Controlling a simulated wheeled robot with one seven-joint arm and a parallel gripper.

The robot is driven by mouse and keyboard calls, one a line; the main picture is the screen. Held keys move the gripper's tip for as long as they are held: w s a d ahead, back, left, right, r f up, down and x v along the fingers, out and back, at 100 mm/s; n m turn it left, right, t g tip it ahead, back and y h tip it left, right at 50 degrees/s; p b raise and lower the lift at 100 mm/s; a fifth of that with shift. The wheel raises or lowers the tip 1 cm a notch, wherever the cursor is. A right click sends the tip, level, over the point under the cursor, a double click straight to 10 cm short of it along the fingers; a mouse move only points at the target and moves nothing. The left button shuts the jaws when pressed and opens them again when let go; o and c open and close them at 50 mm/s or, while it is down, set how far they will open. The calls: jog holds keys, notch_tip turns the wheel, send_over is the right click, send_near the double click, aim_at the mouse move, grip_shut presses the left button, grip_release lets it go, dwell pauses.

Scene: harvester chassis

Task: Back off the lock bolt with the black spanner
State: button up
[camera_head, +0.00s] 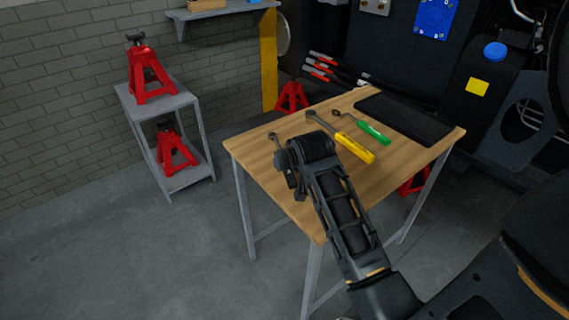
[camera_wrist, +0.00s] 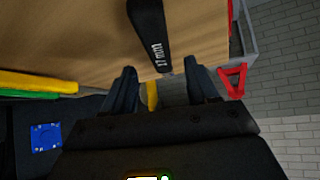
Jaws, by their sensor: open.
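The black spanner lies on the wooden table (camera_head: 270,175). In the head view its metal end (camera_head: 273,137) shows at the table's left edge, and my arm hides much of the rest. In the wrist view its black handle (camera_wrist: 148,28) with white marking runs down toward the space between my fingertips. My gripper (camera_head: 288,165) is over the left part of the table. Its two fingers (camera_wrist: 163,78) are apart, one on each side of the spanner's narrow part, with no clear contact. I cannot pick out the lock bolt.
A yellow-handled spanner (camera_head: 355,148), a green-handled tool (camera_head: 373,133) and a black mat (camera_head: 405,118) lie farther right on the table. Red stands (camera_head: 150,78) are on a grey shelf unit at left. The dark machine with a blue plate (camera_head: 435,18) stands behind.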

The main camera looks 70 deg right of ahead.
jog(key=x, duration=0.4)
jog(key=shift+w+d, duration=0.1)
jog(key=shift+w, duration=0.05)
grip_shut()
dwell(0.4)
